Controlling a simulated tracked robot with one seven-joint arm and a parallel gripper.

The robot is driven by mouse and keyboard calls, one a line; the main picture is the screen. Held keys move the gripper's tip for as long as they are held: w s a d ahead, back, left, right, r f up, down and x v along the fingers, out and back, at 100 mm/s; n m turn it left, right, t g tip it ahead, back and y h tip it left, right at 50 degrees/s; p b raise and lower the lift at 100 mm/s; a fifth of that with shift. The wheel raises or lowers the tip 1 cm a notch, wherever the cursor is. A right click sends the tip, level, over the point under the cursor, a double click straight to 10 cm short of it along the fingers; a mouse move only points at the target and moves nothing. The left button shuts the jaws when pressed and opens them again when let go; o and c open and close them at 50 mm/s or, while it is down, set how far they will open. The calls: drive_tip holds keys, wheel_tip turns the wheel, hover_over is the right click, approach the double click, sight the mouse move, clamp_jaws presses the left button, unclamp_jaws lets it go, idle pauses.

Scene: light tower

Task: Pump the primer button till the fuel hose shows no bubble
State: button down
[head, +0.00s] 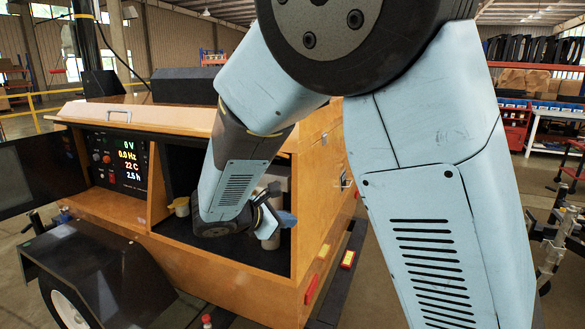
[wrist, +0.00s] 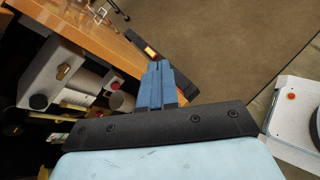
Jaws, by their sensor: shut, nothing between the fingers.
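My gripper (head: 287,218) is at the open side compartment of the orange light tower; its blue fingers are shut and empty. In the wrist view the closed fingers (wrist: 157,68) point toward the orange body edge and touch no button that I can see. Left of them are a small red knob (wrist: 115,86) and a black round knob (wrist: 38,102) on a pale housing. I cannot tell which is the primer button. In the head view my arm hides much of the compartment.
A control panel (head: 118,158) shows 0 V, 0.0 Hz, 22 C and 2.5 h. A yellow cap (head: 181,206) sits inside the compartment. The orange frame (head: 325,225) borders it on the right. A black fender (head: 95,275) is below left.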

drive_tip(key=s+d+r+m+g+y, duration=0.25)
drive_tip(key=d+m, duration=0.25)
drive_tip(key=d, duration=0.4)
drive_tip(key=s+d+r+m+g+y, duration=0.1)
drive_tip(key=s+d+m+g+y, duration=0.15)
drive_tip(key=d+m, duration=0.4)
drive_tip(key=s+d+r+m+y, duration=0.1)
drive_tip(key=s+d+r+m, duration=0.1)
drive_tip(key=s, duration=0.3)
drive_tip(key=s+d+r+m+t+y, duration=0.1)
drive_tip(key=s+d+r+m+y, duration=0.1)
drive_tip(key=s+d+r+m, duration=0.1)
drive_tip(key=s+d+r+m+t+y, duration=0.1)
drive_tip(key=s+d+r+m, duration=0.2)
drive_tip(key=s+m, duration=0.3)
drive_tip(key=shift+s+d, duration=0.8)
drive_tip(key=shift+s, duration=0.15)
